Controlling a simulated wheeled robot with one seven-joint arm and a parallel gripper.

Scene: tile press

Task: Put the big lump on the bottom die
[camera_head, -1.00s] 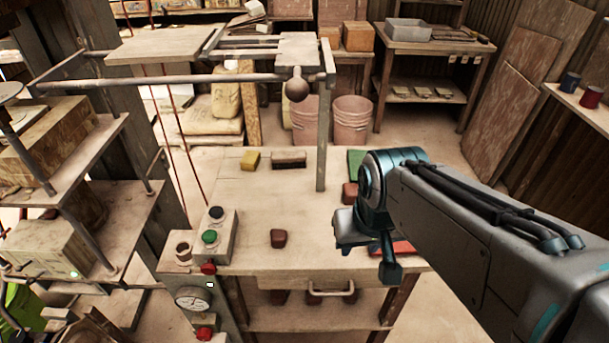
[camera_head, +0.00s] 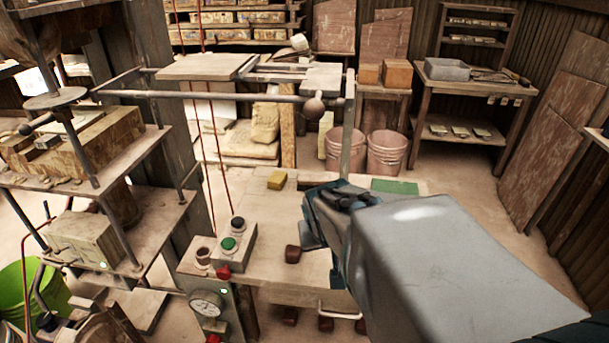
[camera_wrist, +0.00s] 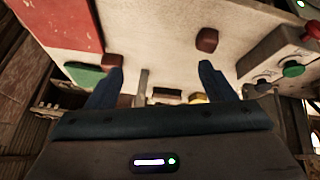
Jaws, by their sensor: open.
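A dark brown clay lump (camera_head: 292,254) lies on the table, close to the control box; it also shows in the wrist view (camera_wrist: 207,39). A second brown lump (camera_wrist: 111,61) shows beside the green mat in the wrist view; my arm hides it in the head view. I cannot tell for sure which is bigger. My gripper (camera_wrist: 160,70) is open and empty, its two dark blue fingers spread above the table. In the head view, my gripper (camera_head: 318,220) is just right of the nearer lump. A block (camera_head: 85,240) on the press's lower shelf at left may be the bottom die.
A control box (camera_head: 232,246) with buttons stands between the table and press. A horizontal bar with a ball end (camera_head: 313,106) and an upright post (camera_head: 347,130) rise over the table. A yellow block (camera_head: 277,180) and a green mat (camera_head: 395,186) lie at the back.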

